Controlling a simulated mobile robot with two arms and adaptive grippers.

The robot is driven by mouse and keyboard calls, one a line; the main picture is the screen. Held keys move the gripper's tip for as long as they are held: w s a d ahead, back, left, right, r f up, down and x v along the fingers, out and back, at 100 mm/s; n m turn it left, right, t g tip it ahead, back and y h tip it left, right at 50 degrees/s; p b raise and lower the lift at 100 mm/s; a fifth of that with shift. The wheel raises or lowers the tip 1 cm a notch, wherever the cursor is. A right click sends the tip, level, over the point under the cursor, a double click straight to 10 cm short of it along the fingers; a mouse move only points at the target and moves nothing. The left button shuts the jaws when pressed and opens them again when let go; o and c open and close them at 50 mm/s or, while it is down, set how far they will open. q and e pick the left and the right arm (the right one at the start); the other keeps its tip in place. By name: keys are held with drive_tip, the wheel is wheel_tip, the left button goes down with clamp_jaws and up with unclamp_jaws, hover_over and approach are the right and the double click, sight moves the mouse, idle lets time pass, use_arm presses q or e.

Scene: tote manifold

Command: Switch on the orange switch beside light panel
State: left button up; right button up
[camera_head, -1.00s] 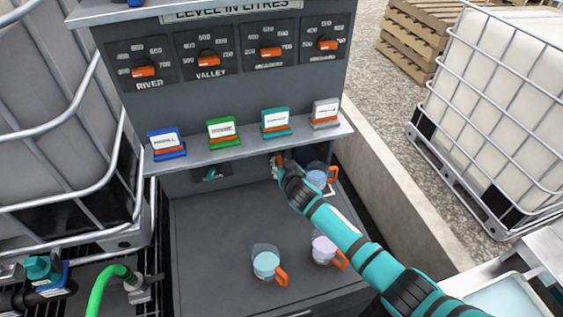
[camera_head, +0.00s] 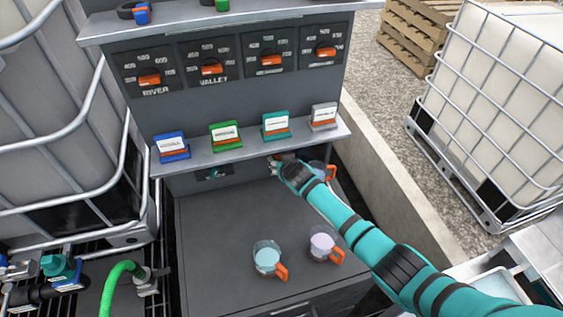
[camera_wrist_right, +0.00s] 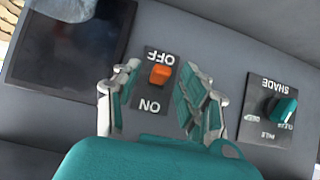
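The orange switch (camera_wrist_right: 160,74) sits on a dark plate with OFF and ON labels, upside down in the right wrist view. Its orange part shows nearer the OFF label. A dark rectangular panel (camera_wrist_right: 70,45), seemingly the light panel, lies left of it. My right gripper (camera_wrist_right: 158,82) is open, with one finger on each side of the switch; contact cannot be told. In the head view my right gripper (camera_head: 279,163) is under the shelf's front edge and hides the switch. My left gripper is not in view.
A teal SHADE knob (camera_wrist_right: 284,108) is right of the switch in the wrist view. The shelf (camera_head: 240,152) with coloured label holders overhangs my right gripper. Jugs (camera_head: 267,258) (camera_head: 322,244) stand on the counter below; another is partly hidden behind my right arm. The counter's left part is clear.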

drive_tip(key=v, duration=1.2)
drive_tip(key=s+d+f+t+b, duration=0.1)
drive_tip(key=s+t+b, duration=0.2)
drive_tip(key=s+b, duration=0.85)
drive_tip(key=r+b+x, duration=0.1)
drive_tip(key=b+x, duration=0.2)
drive_tip(key=x, duration=1.8)
drive_tip(key=shift+w+r+y, duration=0.2)
drive_tip(key=shift+w+y, duration=0.1)
drive_tip(key=shift+w, duration=0.25)
drive_tip(key=shift+d, duration=0.1)
clamp_jaws()
